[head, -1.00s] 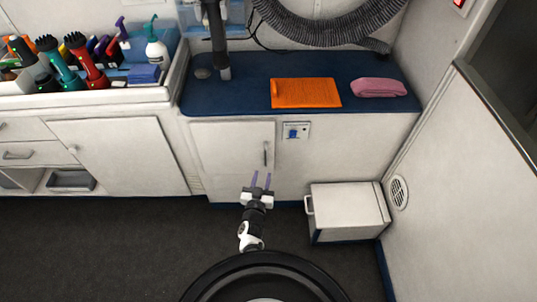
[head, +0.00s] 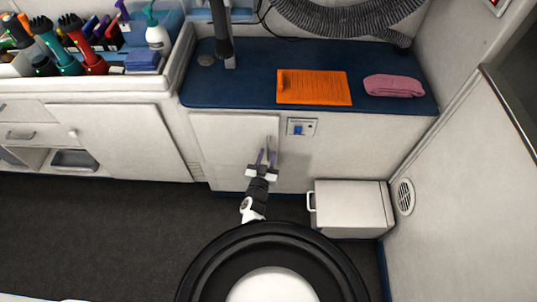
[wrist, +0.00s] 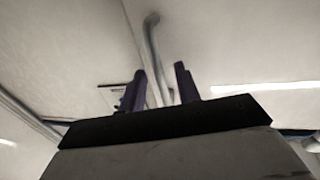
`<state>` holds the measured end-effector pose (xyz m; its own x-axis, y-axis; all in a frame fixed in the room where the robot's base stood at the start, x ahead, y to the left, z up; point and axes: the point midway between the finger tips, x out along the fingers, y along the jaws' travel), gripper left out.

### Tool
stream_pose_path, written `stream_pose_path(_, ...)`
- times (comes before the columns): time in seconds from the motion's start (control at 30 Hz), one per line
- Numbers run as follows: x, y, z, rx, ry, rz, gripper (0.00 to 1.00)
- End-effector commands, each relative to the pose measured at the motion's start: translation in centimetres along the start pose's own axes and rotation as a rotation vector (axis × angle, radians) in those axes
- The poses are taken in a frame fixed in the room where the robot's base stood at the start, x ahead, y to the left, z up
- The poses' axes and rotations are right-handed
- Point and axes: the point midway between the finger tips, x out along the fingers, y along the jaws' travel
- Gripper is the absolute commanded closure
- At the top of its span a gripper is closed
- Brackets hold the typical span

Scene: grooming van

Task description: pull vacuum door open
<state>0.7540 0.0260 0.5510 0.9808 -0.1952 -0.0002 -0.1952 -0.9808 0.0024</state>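The vacuum door (head: 225,145) is a white cabinet door under the blue counter in the head view, and it looks closed. Its upright grey bar handle (head: 268,142) is near the door's right edge. My gripper (head: 266,157) is at the lower part of the handle, fingers pointing at the door. In the wrist view the handle (wrist: 152,42) runs down between the two purple fingers (wrist: 161,82), with a gap visible beside it. The fingers are apart. The handle's lower end is hidden behind my gripper.
A switch panel (head: 301,127) is right of the door. A white box with a handle (head: 350,207) stands on the floor to the right. An orange item (head: 314,88) and a pink towel (head: 393,86) lie on the blue counter (head: 260,62). Dark floor (head: 110,235) is clear at left.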

Motion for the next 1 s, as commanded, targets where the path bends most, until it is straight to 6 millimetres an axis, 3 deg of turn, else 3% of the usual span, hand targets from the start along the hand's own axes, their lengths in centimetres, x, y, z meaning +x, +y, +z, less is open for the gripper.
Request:
stream_pose_path(0.17, 0.0, 0.0, 0.0, 0.000, 0.000, 0.000, 0.70)
stream_pose_path(0.4, 0.0, 0.0, 0.0, 0.000, 0.000, 0.000, 1.00)
stream_pose_path(0.77, -0.1, 0.0, 0.0, 0.000, 0.000, 0.000, 1.00)
stream_pose_path(1.0, -2.1, -0.1, -0.1, 0.000, -0.002, -0.002, 1.00)
